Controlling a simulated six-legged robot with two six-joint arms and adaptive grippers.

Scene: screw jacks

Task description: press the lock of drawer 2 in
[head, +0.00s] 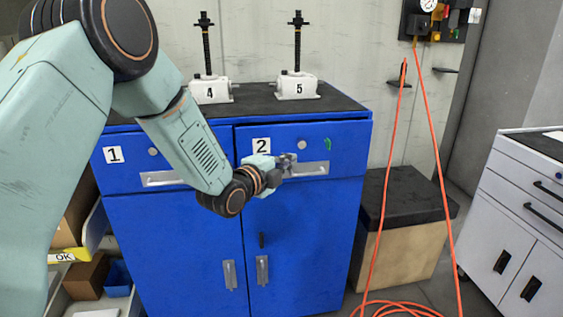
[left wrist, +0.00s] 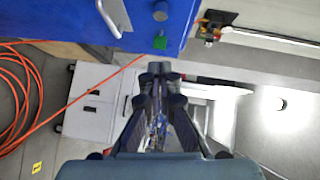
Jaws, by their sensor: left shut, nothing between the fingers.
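Drawer 2 (head: 315,155) is the right blue drawer of the cabinet and carries a white label "2" (head: 261,145). Its round grey lock (head: 302,144) is on the front above the handle (head: 312,169), and appears to stick out in the left wrist view (left wrist: 160,12). A green tag (head: 327,143) is right of the lock. My left gripper (head: 287,160) is shut and empty, in front of drawer 2, a little left of and below the lock in the head view. It covers part of the handle. In the left wrist view its fingertips (left wrist: 160,68) appear apart from the lock.
Drawer 1 (head: 125,172) is on the left, behind my arm. Jacks 4 (head: 211,91) and 5 (head: 297,87) stand on the black cabinet top. An orange hose (head: 450,230) hangs at the right, by a black-topped box (head: 410,195). A grey cabinet (head: 515,220) stands farther right.

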